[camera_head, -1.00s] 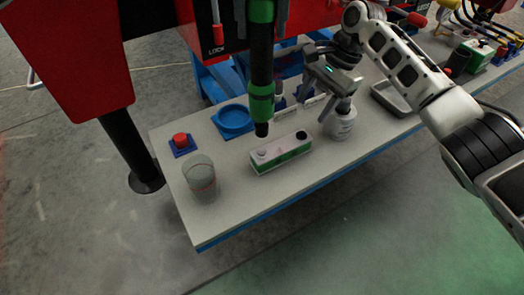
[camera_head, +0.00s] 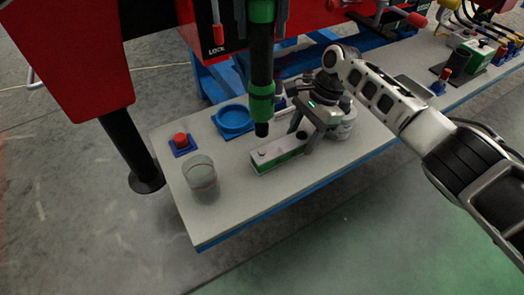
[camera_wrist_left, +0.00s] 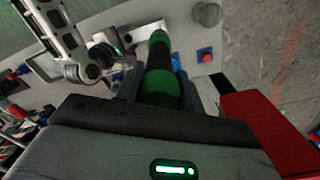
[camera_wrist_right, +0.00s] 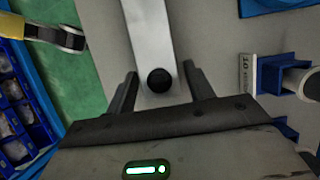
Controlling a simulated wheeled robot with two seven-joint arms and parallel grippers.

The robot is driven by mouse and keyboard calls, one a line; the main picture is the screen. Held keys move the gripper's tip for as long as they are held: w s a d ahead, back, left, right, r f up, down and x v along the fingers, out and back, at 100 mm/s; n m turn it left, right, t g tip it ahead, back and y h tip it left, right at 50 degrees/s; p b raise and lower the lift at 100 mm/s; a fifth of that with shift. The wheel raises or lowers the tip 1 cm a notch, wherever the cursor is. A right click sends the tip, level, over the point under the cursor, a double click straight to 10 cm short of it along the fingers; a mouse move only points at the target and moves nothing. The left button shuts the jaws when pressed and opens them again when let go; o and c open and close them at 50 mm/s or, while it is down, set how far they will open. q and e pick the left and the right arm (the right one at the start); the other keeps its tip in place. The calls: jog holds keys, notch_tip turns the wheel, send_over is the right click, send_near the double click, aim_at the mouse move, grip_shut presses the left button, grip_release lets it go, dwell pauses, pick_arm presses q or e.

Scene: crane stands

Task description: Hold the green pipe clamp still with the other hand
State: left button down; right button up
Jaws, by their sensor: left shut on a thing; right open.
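The green pipe clamp appears to be the block with a white top and green side (camera_head: 270,158) on the grey table. It has a pale knob at its left end and a black round part towards its right end. My right gripper (camera_head: 303,136) is low at the clamp's right end. In the right wrist view its open fingers (camera_wrist_right: 160,88) stand on either side of the clamp (camera_wrist_right: 148,35), with gaps visible. My left gripper (camera_head: 262,24) is shut on a black tool with green bands (camera_head: 261,75), also seen in the left wrist view (camera_wrist_left: 160,75). It hangs upright, tip just behind the clamp.
A red button on a blue base (camera_head: 181,144) and a blue dish (camera_head: 233,120) are behind. A pale bottle (camera_head: 346,131) stands close to my right gripper. The table's front strip (camera_head: 240,212) is clear.

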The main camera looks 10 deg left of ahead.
jog(key=shift+s+a+f, duration=0.1)
jog(key=shift+a+f, duration=0.05)
jog(key=shift+f, duration=0.35)
jog(key=c, duration=1)
